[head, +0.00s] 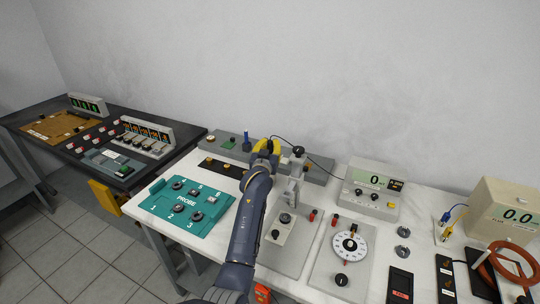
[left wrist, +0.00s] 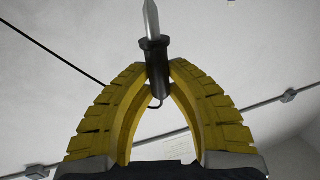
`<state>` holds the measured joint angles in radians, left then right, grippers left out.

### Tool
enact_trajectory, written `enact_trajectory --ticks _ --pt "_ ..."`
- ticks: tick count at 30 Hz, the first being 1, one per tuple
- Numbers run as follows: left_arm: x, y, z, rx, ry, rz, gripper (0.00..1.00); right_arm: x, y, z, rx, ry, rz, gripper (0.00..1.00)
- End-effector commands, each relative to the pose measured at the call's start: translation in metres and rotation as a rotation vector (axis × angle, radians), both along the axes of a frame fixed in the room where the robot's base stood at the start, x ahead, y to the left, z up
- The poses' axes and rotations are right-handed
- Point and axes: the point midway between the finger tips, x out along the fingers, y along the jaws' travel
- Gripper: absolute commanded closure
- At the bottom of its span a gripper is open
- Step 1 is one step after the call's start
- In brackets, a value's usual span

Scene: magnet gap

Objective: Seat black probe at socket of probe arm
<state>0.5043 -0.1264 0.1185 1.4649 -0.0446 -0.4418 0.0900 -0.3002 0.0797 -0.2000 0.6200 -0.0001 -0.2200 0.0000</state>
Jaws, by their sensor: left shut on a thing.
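My left gripper (head: 266,147) reaches over the white bench and its yellow fingers are near the grey rail at the back. In the left wrist view the fingers (left wrist: 158,68) are shut on the black probe (left wrist: 154,48), which has a black collar and a pale grey pointed tip. The tip points up in that view, away from the palm. In the head view the probe is not clearly seen behind the hand. The probe arm seems to be the grey upright stand (head: 293,185) just right of the gripper; its socket cannot be made out. My right gripper is not in view.
A white dial panel (head: 347,248) and a meter box (head: 372,187) stand to the right. A thin black cable (head: 312,157) runs from near the gripper toward the meter box. A dark table (head: 90,137) stands further left.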

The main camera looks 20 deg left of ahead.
Motion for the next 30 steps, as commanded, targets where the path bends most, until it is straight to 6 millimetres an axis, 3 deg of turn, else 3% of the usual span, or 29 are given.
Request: enact_trajectory --ticks 15,24,30 --pt "0.0 0.0 0.094 0.0 -0.003 0.0 1.0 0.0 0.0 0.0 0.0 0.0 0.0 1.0" --pt "-0.005 -0.003 0.119 0.0 -0.002 -0.006 1.0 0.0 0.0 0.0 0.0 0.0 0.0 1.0" --pt "-0.04 -0.023 0.123 0.006 -0.003 -0.048 1.0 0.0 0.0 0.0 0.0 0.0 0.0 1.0"
